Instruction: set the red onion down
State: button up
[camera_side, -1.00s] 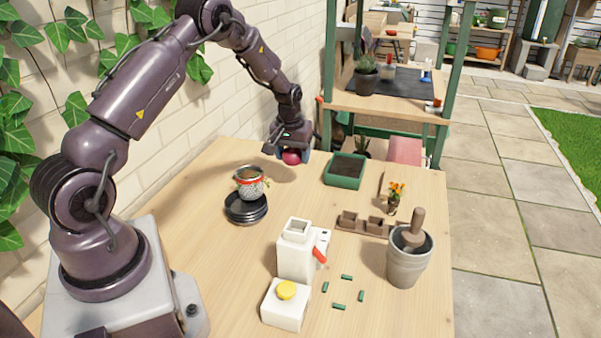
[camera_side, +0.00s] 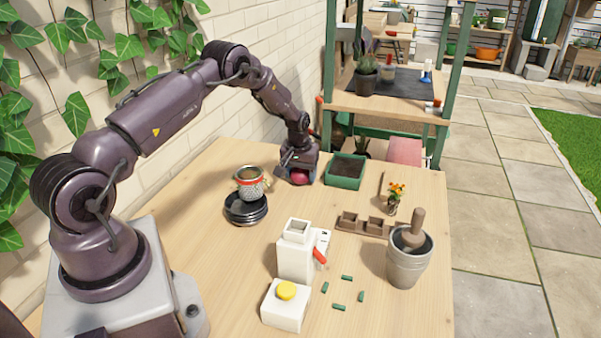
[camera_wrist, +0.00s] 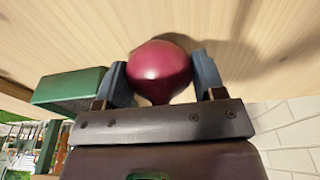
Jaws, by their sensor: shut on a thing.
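The red onion (camera_side: 298,177) is round and dark red. It sits between the fingers of my gripper (camera_side: 298,180), low over the far part of the wooden table (camera_side: 215,260), left of the green planter tray. In the wrist view the onion (camera_wrist: 160,71) is held between the two blue-grey fingers of my gripper (camera_wrist: 160,80), one on each side. The wooden surface is close to it; I cannot tell whether the onion touches it.
The green tray of dark soil (camera_side: 343,182) stands close to the right of my gripper. A jar (camera_side: 250,186) sits on stacked black saucers (camera_side: 246,213) to the left. A white dispenser (camera_side: 295,258) and a grey pot (camera_side: 407,268) stand nearer. Table between is clear.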

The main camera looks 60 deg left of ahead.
aim_at(299, 172)
jog(key=o, duration=1)
jog(key=shift+f, duration=0.1)
jog(key=shift+c, duration=0.2)
notch_tip(299, 172, up, 12)
jog(key=s+d, duration=0.1)
jog(key=s+d+r+m+t, duration=0.1)
jog(key=s+d+r+m, duration=0.15)
jog(key=d+r, duration=0.6)
jog(key=s+d+r+m+t, duration=0.1)
jog(key=s+d+r, duration=0.3)
jog(key=d+r, duration=0.45)
jog(key=s+d+r+m+t, duration=0.1)
jog(key=s+d+r+m, duration=0.1)
jog(key=s+d, duration=0.3)
jog(key=s+d+r+m+t+h, duration=0.1)
jog(key=s+d+r+m, duration=0.2)
jog(key=s, duration=1.1)
jog(key=d, duration=0.2)
jog(key=shift+d, duration=0.3)
jog(key=shift+m, duration=0.25)
